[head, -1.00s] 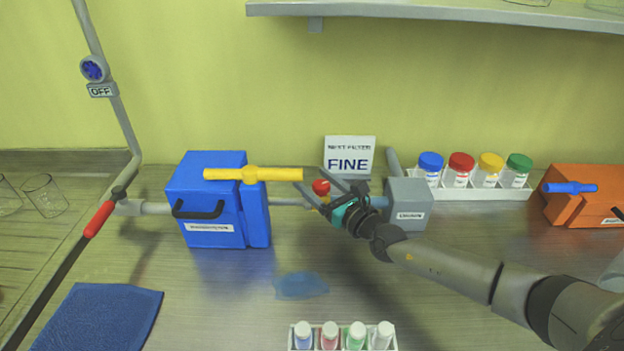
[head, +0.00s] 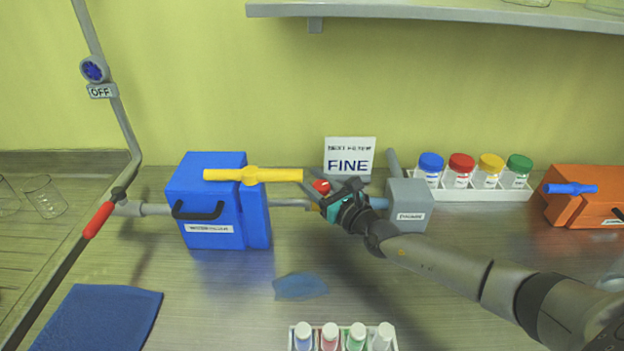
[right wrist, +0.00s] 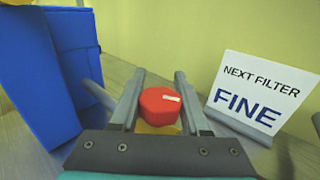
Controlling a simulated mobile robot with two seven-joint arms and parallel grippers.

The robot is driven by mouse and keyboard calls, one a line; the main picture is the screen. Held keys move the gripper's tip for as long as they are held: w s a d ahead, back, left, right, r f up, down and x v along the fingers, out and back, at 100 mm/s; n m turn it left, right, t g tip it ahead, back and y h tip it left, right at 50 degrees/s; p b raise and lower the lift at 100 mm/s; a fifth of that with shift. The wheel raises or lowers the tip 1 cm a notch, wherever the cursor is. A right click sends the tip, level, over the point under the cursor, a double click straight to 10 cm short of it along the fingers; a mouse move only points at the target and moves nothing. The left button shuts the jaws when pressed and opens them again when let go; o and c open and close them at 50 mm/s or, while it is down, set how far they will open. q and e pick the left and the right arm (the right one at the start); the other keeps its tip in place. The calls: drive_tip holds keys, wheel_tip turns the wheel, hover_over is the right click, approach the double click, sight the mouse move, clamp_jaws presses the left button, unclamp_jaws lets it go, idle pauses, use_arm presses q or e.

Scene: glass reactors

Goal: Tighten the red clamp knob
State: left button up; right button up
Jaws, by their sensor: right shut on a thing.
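The red clamp knob (head: 321,187) shows at the pipe between the blue housing and the grey box. In the right wrist view the knob (right wrist: 160,105) is a faceted red cap with a small white mark, over a yellow part. My right gripper (head: 324,188) reaches it from the right. In the wrist view its fingers (right wrist: 160,92) lie on both sides of the knob, shut on it. The lower clamp is mostly hidden by the gripper. My left gripper is not in view.
The blue housing (head: 212,215) with a yellow valve handle (head: 252,175) stands left of the knob. The grey box (head: 410,218) is close on the right. A "FINE" sign (head: 349,156) stands behind. A blue puddle-like patch (head: 300,286) lies in front.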

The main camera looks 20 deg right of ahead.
clamp_jaws()
drive_tip(key=shift+r+p, duration=0.15)
drive_tip(key=shift+p, duration=0.35)
drive_tip(key=shift+d+m+h+p, duration=0.25)
drive_tip(key=shift+m+h+p, duration=0.65)
drive_tip(key=shift+h, duration=0.35)
drive_tip(key=shift+d+m+h+p, duration=0.25)
drive_tip(key=shift+m+h+p, duration=0.45)
drive_tip(key=shift+h+p, duration=0.5)
drive_tip(key=shift+d+m+h+p, duration=0.25)
drive_tip(key=shift+m+h+p, duration=0.6)
drive_tip(key=shift+h, duration=0.5)
drive_tip(key=o, duration=0.9)
unclamp_jaws()
drive_tip(key=shift+c, duration=0.2)
